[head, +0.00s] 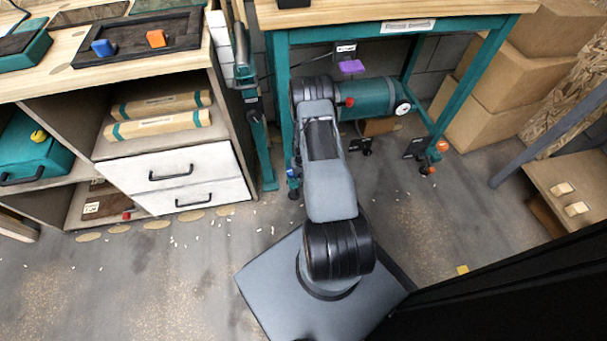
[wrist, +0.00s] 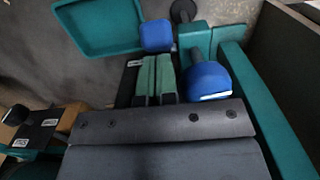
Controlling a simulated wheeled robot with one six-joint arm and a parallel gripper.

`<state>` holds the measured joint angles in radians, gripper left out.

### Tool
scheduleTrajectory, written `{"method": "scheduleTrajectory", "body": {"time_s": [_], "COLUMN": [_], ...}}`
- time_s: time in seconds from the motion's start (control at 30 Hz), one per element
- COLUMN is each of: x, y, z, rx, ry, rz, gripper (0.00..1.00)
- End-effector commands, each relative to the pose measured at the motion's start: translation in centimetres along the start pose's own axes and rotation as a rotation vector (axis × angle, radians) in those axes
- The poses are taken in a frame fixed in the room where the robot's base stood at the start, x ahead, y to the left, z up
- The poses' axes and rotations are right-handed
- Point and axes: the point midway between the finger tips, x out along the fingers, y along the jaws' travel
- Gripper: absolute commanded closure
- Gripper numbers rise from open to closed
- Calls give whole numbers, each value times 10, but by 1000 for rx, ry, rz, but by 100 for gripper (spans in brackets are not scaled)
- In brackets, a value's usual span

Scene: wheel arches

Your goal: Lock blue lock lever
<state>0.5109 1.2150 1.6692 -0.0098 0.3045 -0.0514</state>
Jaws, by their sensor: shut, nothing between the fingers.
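In the wrist view, a blue rounded knob (wrist: 207,80) with a pale lower edge sits close to the right of my gripper (wrist: 156,62). A second blue block-like piece (wrist: 157,36) lies just beyond the fingertips; I cannot tell which of the two is the lock lever, or whether a finger touches either. My gripper's greenish fingers are shut together with nothing between them. In the head view, a small blue part (head: 293,172) shows low on the left leg of the teal table. My arm hides the gripper there.
The teal table frame (head: 280,110) stands around my arm's reach, with a teal cylinder (head: 375,98) under it. In the wrist view a teal beam (wrist: 262,100) runs along the right. A drawer cabinet (head: 180,180) stands left. Open floor (head: 150,280) lies front left.

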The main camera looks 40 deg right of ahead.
Motion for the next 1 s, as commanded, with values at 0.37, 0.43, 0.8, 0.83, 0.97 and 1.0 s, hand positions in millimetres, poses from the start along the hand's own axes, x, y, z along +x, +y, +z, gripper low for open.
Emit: {"method": "scheduleTrajectory", "body": {"time_s": [0.37,0.43,0.8,0.83,0.97,1.0], "x": [3,4,8,9,14,16], "y": [0,0,0,0,0,0], "z": [7,8,16,17,23,25], "rx": [0,0,0,0,0,0], "ry": [-1,0,-2,-2,-2,-2], "rz": [0,0,0,0,0,0], "gripper": [100,100,100,100,100,100]}}
